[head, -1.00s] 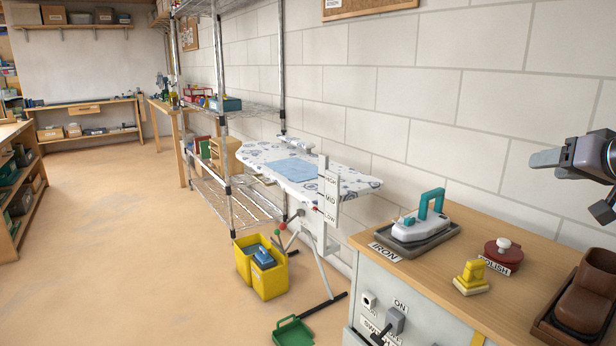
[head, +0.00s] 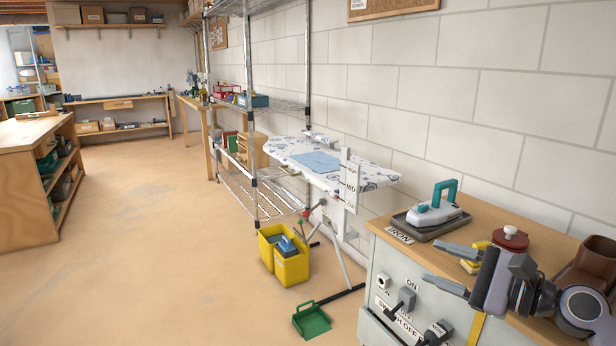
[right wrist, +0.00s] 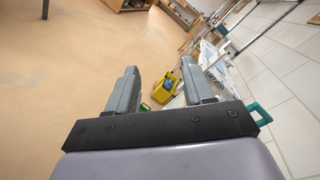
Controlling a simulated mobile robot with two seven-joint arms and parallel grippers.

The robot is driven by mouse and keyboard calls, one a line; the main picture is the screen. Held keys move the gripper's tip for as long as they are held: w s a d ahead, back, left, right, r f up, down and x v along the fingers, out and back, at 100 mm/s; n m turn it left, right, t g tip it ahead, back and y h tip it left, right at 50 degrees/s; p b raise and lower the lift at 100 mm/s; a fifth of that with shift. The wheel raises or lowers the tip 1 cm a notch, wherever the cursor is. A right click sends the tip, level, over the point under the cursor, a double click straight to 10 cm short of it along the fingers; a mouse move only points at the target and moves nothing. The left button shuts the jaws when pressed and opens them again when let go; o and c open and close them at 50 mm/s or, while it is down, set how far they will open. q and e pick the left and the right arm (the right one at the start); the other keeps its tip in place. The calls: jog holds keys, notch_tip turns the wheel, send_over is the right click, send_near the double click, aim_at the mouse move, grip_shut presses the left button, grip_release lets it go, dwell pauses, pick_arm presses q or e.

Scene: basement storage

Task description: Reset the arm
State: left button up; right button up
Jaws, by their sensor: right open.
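My right gripper (head: 453,268) is in the head view at the lower right, in front of and above the wooden-topped cabinet (head: 378,226). Its two fingers point left and are apart, with nothing between them. In the right wrist view both fingers (right wrist: 160,92) are also spread and empty, with floor beyond them. My left gripper is not in the head view.
An iron (head: 434,212) stands on its tray on the cabinet, near a red polish tin (head: 510,238) and a yellow brush partly hidden by my gripper. Brown boots stand at right. A yellow bucket (head: 290,264) and green dustpan (head: 312,321) are on the floor. Open floor lies left.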

jog(key=s+a+f+n+g+h, duration=0.1)
jog(key=s+a+f+n+h, duration=0.15)
jog(key=s+f+n, duration=0.65)
jog(key=s+a+f+n+g+h, duration=0.15)
jog(key=s+f+n+h, duration=0.25)
jog(key=s+f, duration=0.6)
jog(key=s+a+f+n+h, duration=0.25)
jog(key=s+f+n, duration=0.4)
jog(key=f, duration=0.55)
pick_arm(q)
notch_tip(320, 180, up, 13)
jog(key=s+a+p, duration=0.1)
jog(key=p, duration=1.4)
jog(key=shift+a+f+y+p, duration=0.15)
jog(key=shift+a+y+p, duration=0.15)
pick_arm(e)
notch_tip(320, 180, up, 13)
jog(key=d, duration=0.2)
jog(key=shift+w+n+h, duration=0.4)
jog(key=shift+w+n, duration=0.05)
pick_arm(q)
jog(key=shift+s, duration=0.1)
pick_arm(e)
jog(key=shift+r+t, duration=0.1)
jog(key=shift+t, duration=0.15)
